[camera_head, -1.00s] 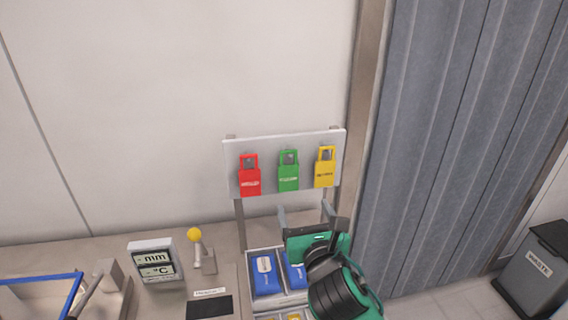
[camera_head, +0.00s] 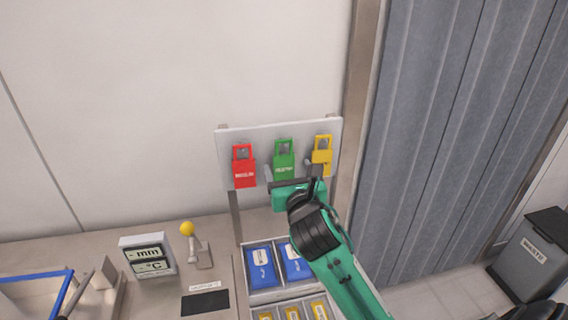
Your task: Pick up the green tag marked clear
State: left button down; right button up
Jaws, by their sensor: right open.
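The green tag (camera_head: 284,161) hangs in the middle of a pale board (camera_head: 262,138), between a red tag (camera_head: 243,167) on the left and a yellow tag (camera_head: 322,150) on the right. Its lettering is too small to read surely. My right gripper (camera_head: 291,172) is open in front of the board, at the lower part of the green tag. One finger shows left of the tag and one to its right, near the yellow tag. I cannot tell whether the fingers touch the tag. My left gripper is not in view.
Below the board is a tray (camera_head: 282,295) with blue and yellow packs. To its left stand a yellow-knobbed lever (camera_head: 188,230), a display showing mm and °C (camera_head: 148,258) and a blue-edged frame (camera_head: 66,291). A grey waste bin (camera_head: 530,255) stands at right.

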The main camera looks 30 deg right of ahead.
aim_at(284, 157)
jog(key=p+x, duration=0.1)
jog(key=x, duration=0.3)
jog(key=shift+s+d+f, duration=0.1)
jog(key=shift+d, duration=0.05)
jog(key=shift+w+d+f+p, duration=0.1)
jog(key=shift+w+p, duration=0.2)
jog(key=shift+w, duration=0.2)
jog(key=c, duration=1.1)
jog(key=shift+o, duration=0.2)
